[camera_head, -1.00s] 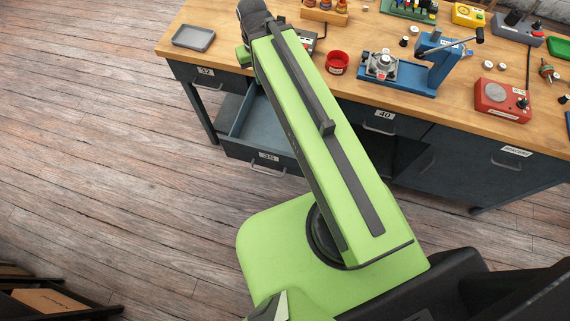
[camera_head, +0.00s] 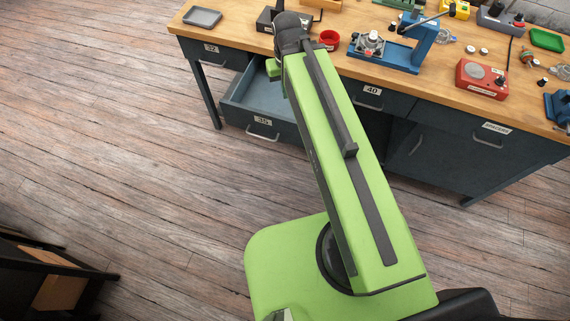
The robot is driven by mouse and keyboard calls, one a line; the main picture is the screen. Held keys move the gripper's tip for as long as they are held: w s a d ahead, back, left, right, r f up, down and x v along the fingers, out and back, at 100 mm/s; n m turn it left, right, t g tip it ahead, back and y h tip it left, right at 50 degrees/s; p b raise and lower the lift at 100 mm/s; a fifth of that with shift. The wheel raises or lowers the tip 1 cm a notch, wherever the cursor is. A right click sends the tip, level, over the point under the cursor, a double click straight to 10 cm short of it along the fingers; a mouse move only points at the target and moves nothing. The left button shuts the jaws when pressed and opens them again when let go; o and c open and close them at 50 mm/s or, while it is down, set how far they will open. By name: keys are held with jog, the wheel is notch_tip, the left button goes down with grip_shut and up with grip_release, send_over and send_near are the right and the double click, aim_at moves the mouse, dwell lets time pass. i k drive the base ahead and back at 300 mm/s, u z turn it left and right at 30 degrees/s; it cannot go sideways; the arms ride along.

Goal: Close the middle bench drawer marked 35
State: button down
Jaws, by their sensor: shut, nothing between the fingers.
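The drawer marked 35 (camera_head: 262,122) is open, pulled out from the bench below the top at left. Its grey front with a bar handle (camera_head: 263,134) faces me, and part of its blue-grey inside (camera_head: 258,92) shows empty. My green arm crosses the view from the lower right up to a dark joint above the bench edge, covering the drawer's right part. My gripper is not visible; the arm hides whatever lies beyond that joint.
The drawers marked 32 (camera_head: 211,50) and 40 (camera_head: 372,90) look shut. The wooden bench top (camera_head: 450,75) carries a grey tray (camera_head: 202,17), a red bowl (camera_head: 329,38), a blue press (camera_head: 410,45) and a red box (camera_head: 482,78). Open plank floor lies in front; a dark shelf (camera_head: 50,280) stands lower left.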

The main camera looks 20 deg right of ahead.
aim_at(258, 105)
jog(key=z, duration=0.1)
jog(key=k, duration=1)
jog(key=u, duration=1.7)
jog(key=i, duration=1)
jog(key=u, duration=0.15)
